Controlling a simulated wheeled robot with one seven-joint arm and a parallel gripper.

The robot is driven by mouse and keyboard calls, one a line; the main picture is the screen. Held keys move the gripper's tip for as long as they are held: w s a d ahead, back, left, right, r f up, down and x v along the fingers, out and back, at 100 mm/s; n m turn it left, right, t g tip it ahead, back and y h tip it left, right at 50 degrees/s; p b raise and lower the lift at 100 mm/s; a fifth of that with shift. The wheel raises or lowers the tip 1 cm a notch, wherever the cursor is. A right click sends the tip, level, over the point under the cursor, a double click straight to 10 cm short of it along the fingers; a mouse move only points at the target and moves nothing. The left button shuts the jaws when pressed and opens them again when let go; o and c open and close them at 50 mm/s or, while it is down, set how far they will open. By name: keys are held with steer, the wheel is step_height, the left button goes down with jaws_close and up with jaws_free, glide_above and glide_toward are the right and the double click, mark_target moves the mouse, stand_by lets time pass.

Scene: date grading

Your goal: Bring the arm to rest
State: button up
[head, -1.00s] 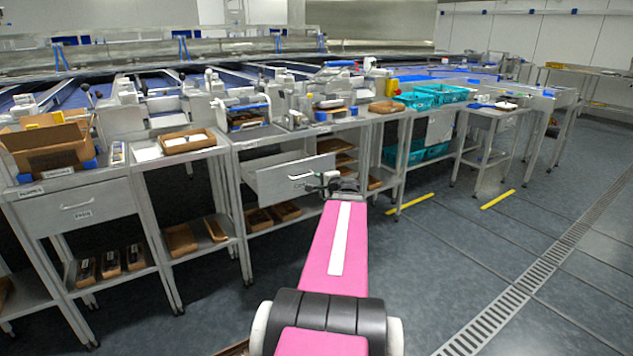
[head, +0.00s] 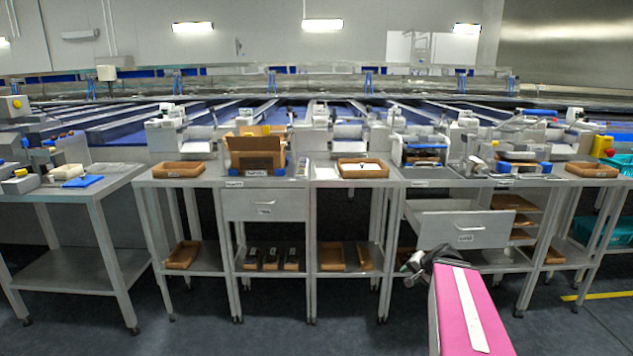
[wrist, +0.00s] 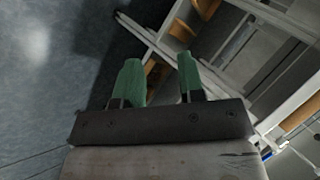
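My arm, with a pink link, reaches in from the lower right of the head view. My gripper (head: 418,264) is at its far end, in front of a grey table whose drawer (head: 462,230) is pulled out. In the wrist view my gripper (wrist: 162,78) shows two green fingers spread apart with nothing between them. Beyond the fingers are the floor and the legs and shelves of a table, seen tilted.
A row of steel tables holds brown trays (head: 363,168), a cardboard box (head: 255,150) and small machines. Another table (head: 72,213) stands at the left. Trays also lie on lower shelves (head: 332,257). The dark floor (head: 255,338) in front is clear.

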steer(key=s+a+f+n+g+h, duration=0.2)
steer(key=s+a+f+n+g, duration=0.1)
steer(key=a, duration=0.3)
steer(key=s+a+f+n+g+h, duration=0.2)
steer(key=s+a+f+n+g, duration=0.2)
steer(key=a, duration=0.3)
steer(key=shift+s+a+f+h, duration=0.15)
steer(key=shift+s+f+h, duration=0.25)
steer(key=shift+s, duration=0.5)
